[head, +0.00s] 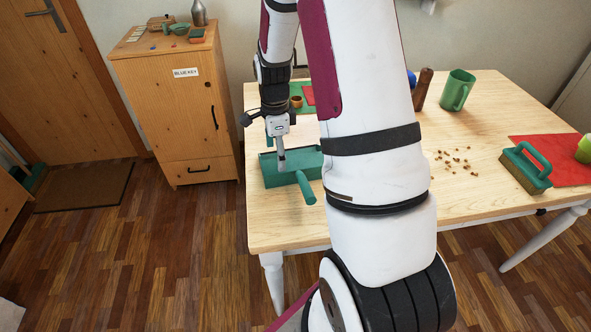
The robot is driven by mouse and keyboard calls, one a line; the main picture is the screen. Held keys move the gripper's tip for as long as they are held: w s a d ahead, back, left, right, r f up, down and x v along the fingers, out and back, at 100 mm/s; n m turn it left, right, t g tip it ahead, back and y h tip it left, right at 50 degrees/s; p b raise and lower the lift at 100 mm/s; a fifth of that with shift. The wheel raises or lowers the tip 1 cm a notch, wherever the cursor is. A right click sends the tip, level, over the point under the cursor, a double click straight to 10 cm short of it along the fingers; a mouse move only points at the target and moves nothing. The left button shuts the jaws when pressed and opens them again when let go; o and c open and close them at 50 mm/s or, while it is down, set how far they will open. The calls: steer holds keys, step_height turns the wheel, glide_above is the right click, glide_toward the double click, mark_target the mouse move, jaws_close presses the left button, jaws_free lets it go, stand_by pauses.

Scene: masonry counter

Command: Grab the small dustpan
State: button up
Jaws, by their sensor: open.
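The small green dustpan (285,173) lies on the left part of the wooden table, its handle (306,188) pointing toward the table's front edge. My gripper (282,166) is pointed down over the dustpan, close to the inner end of the handle. It is open. I cannot tell whether its fingers touch the dustpan. My arm hides the table just right of the dustpan.
A green brush (527,170) stands on the right, partly on a red mat (562,152). Brown crumbs (453,160) lie mid-table. A green mug (457,90) and a brown bottle-like object (422,90) stand at the back. A wooden cabinet (178,110) stands left of the table (400,222).

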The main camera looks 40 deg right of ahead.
mark_target(297, 170)
step_height(297, 170, down, 5)
steer(key=shift+s+f, duration=0.1)
steer(key=shift+s, duration=0.05)
steer(key=c, duration=1.4)
